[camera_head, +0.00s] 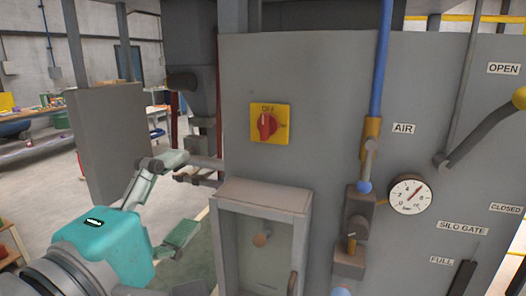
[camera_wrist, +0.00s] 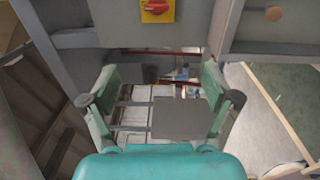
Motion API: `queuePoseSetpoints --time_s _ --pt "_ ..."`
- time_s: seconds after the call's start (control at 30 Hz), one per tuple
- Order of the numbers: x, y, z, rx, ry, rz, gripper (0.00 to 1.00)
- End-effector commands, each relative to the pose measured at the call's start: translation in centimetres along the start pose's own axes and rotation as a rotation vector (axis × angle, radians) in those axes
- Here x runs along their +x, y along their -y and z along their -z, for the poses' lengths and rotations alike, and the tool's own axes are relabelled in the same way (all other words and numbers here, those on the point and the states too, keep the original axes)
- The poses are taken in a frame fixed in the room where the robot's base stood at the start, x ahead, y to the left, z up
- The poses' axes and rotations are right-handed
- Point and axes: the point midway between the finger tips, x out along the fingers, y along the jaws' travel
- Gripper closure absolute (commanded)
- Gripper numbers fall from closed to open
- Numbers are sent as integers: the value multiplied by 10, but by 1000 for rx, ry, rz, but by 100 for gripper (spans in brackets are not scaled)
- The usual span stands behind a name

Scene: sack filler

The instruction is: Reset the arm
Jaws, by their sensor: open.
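My gripper (camera_head: 190,187), teal with pale green fingers, is at the lower left in the head view, in front of and left of the grey machine panel (camera_head: 330,120). Its fingers are spread wide with nothing between them. In the wrist view my gripper (camera_wrist: 158,80) is also open and empty, its two fingers apart on either side. The red rotary switch on a yellow plate (camera_head: 267,125), marked OFF, is up and right of the gripper. It also shows at the top of the wrist view (camera_wrist: 157,8). No contact between gripper and machine is visible.
A glass-fronted box (camera_head: 262,240) juts out right of my gripper. A blue pipe with an AIR valve (camera_head: 370,150), a pressure gauge (camera_head: 410,194) and a yellow-ended silo gate lever (camera_head: 480,135) are farther right. A grey plate (camera_head: 107,140) stands behind; open floor lies left.

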Motion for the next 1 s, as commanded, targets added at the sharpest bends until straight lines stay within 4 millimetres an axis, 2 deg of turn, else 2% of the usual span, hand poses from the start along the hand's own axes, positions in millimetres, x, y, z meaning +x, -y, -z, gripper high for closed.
queuePoseSetpoints --time_s 0.27,0.47,0.77,1.0 --pt "18 30 4 -17 -24 -42 12" --pt "37 68 6 -29 -64 -81 12" --pt "70 168 -6 -18 -187 -106 12" --pt "80 253 -33 39 -295 -62 12"
